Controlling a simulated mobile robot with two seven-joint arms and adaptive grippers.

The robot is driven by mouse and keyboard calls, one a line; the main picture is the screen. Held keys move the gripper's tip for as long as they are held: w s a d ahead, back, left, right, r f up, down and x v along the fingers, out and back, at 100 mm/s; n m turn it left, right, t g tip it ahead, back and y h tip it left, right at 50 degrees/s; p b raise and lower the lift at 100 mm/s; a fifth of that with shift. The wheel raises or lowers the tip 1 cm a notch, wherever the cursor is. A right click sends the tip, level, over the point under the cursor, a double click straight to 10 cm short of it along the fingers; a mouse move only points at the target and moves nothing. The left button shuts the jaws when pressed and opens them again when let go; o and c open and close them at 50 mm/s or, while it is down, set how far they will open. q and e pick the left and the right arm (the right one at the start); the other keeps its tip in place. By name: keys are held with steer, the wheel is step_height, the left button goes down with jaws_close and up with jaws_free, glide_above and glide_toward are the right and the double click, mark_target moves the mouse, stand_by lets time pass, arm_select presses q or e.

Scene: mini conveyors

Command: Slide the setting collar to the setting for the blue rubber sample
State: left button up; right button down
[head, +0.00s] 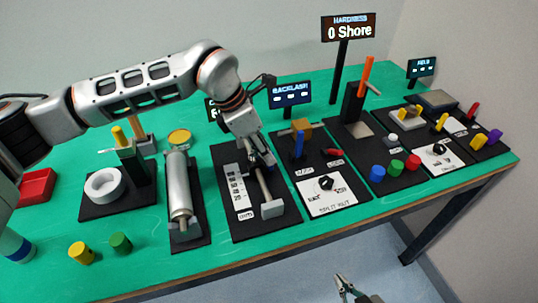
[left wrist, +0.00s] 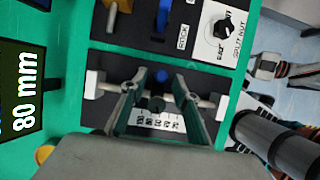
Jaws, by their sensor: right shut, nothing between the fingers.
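A black board (head: 285,222) carries a horizontal rod (head: 262,182) between two light end blocks, with a white printed scale (head: 237,187) beside it. In the left wrist view the rod (left wrist: 205,98) runs across, with the scale (left wrist: 160,121) below it. My left gripper (left wrist: 160,78) straddles the rod with fingers apart; a dark piece (left wrist: 156,104), perhaps the collar, sits between them, contact unclear. In the head view my left gripper (head: 260,160) hides that part. A blue cylinder (head: 377,173), perhaps the blue sample, stands at the hardness station. My right gripper (head: 345,288) is low, off the table.
A display reads 80 mm (left wrist: 22,100). The hardness display (head: 348,28) reads 0 Shore. Green (head: 395,168) and red (head: 412,162) cylinders stand beside the blue one. A silver roller (head: 179,190) flanks the rod board on the left; a dial panel (head: 326,192) is on the right.

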arm_select(q)
steer(key=v, duration=0.8)
steer(key=shift+a+r, duration=0.1)
steer(key=shift+r, duration=0.2)
